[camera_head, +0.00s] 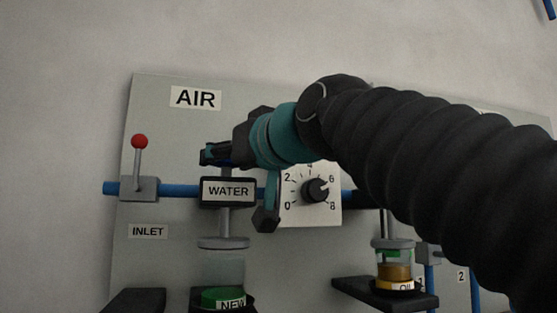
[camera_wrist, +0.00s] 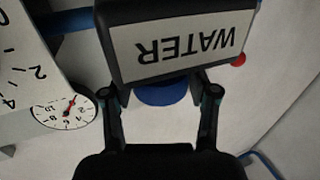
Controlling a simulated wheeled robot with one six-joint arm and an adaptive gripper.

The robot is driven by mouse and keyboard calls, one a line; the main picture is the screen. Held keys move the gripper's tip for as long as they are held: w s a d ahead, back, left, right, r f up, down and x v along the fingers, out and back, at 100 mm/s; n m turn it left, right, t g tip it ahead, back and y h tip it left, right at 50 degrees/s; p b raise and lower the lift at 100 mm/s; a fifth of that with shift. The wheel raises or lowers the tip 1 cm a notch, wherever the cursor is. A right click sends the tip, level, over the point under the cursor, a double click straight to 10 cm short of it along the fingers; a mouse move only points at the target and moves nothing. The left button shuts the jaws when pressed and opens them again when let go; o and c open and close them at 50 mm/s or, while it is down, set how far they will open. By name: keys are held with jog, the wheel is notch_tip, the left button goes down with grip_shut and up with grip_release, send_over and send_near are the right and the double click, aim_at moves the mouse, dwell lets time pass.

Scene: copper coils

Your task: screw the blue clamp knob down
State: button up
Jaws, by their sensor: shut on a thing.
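The blue clamp knob (camera_wrist: 162,93) shows in the wrist view as a rounded blue piece, partly hidden by the black block with the WATER label (camera_wrist: 185,45). My gripper (camera_wrist: 161,88) has one finger on each side of the knob and is shut on it; the fingertips are partly hidden behind the block. In the head view my gripper (camera_head: 238,185) is at the WATER block (camera_head: 228,192), one finger above it and one at its right. The knob cannot be made out clearly there.
A grey panel (camera_head: 160,115) carries a blue pipe (camera_head: 180,190), a red-tipped lever (camera_head: 139,142) at left and a dial (camera_head: 316,190) at right. A clear bowl with a green base (camera_head: 222,298) stands below the block. An oil cup (camera_head: 393,270) is at right.

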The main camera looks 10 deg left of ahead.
jog(key=shift+s+a+m+t+h, duration=0.1)
jog(key=shift+s+m+t+h, duration=0.05)
jog(key=shift+m+t+h, duration=0.95)
jog(key=shift+t+h, duration=0.1)
jog(key=shift+h, duration=0.1)
jog(key=shift+a+f+m+t+h+b, duration=0.1)
jog(key=shift+m+t+h+b, duration=0.1)
jog(key=shift+m+t+h, duration=0.55)
jog(key=shift+a+r+m+t+h+b, duration=0.15)
jog(key=shift+m+t+h+b, duration=0.15)
jog(key=shift+m+h, duration=0.85)
jog(key=shift+a+f+m+t+h+b, duration=0.15)
jog(key=shift+m+t+h, duration=0.4)
jog(key=shift+h, duration=0.85)
jog(key=m+h+p, duration=0.1)
jog(key=m+h, duration=0.1)
jog(key=h, duration=0.1)
jog(key=m+h+p, duration=0.1)
jog(key=m+h, duration=0.1)
jog(key=h, duration=0.1)
jog(key=shift+a+r+t, duration=0.1)
jog(key=shift+r+t, duration=0.1)
jog(key=shift+t, duration=0.1)
jog(key=shift+f+m+h+p, duration=0.1)
jog(key=shift+m+h+p, duration=0.85)
jog(key=shift+h, duration=0.75)
jog(key=shift+g, duration=0.4)
jog(key=o, duration=1.2)
jog(key=shift+f, duration=0.1)
